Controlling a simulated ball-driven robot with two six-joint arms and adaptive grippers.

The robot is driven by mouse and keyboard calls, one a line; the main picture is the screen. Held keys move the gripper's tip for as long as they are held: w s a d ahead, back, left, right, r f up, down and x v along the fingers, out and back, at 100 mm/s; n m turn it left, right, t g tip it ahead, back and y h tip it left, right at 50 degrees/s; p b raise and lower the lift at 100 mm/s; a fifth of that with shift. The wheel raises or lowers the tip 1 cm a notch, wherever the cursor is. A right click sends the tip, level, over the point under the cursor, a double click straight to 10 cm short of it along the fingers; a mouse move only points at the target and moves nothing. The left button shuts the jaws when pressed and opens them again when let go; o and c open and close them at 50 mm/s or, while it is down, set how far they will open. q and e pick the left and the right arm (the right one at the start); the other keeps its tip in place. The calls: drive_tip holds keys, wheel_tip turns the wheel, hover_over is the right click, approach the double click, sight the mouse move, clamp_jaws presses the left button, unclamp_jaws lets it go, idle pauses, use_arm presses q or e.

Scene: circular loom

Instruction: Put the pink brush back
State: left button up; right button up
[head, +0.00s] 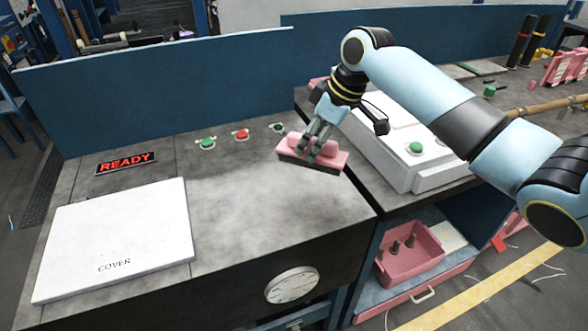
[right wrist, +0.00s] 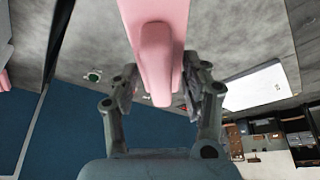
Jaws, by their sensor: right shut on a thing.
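The pink brush (head: 322,160) has a pink body with a dark underside. My right gripper (head: 318,148) is shut on its raised grip and holds it over the right part of the grey worktop, near the gap to the white machine. I cannot tell for sure whether its underside touches the worktop. In the right wrist view the pink brush (right wrist: 158,45) lies between the two fingers of the right gripper (right wrist: 160,88). The left gripper is in neither view.
A white COVER panel (head: 120,240) lies at the left of the worktop (head: 235,215). A READY sign (head: 125,162) and small green and red buttons (head: 241,134) line the back. A white machine (head: 400,150) stands right. A pink bin (head: 412,262) sits on a shelf below.

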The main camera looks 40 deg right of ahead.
drive_tip(key=a+f, duration=0.2)
drive_tip(key=a+f+p, duration=0.1)
drive_tip(key=a+f, duration=0.1)
drive_tip(key=shift+a, duration=0.25)
wheel_tip(320, 180, down, 2)
drive_tip(key=shift+f, duration=0.25)
drive_tip(key=shift+w+f, duration=0.1)
drive_tip(key=shift+f, duration=0.1)
drive_tip(key=o, duration=1.4)
drive_tip(key=shift+f, duration=0.1)
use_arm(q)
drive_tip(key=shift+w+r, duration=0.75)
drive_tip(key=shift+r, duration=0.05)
